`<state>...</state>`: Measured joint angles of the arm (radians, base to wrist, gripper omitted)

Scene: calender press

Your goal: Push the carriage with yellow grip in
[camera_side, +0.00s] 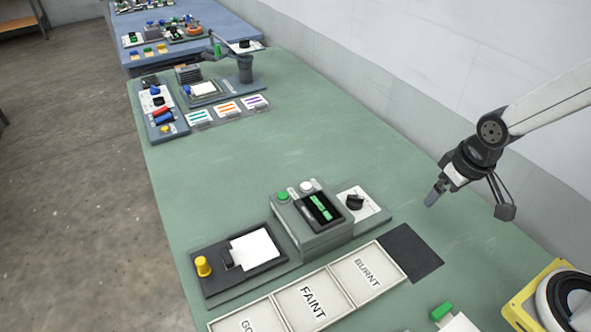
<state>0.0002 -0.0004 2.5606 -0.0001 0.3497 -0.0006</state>
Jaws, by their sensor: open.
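The carriage (266,268) is a dark flat plate on the green bench, at the lower left of the press. Its upright yellow grip (203,266) stands at its left end. A white sheet (255,249) and a small black block (231,258) lie on it. The grey press (322,240) adjoins the carriage's right end, with green and white buttons and a dark screen on top. My gripper (434,194) hangs in the air to the upper right of the press, apart from it and far from the yellow grip. It looks empty; its fingers are small here.
A black knob on a white plate (372,207) sits right of the press. Trays labelled FAINT (313,301) and BURNT lie in front, beside a dark square mat (411,252). A yellow-edged device (530,290) stands at lower right. The bench's middle (270,150) is clear.

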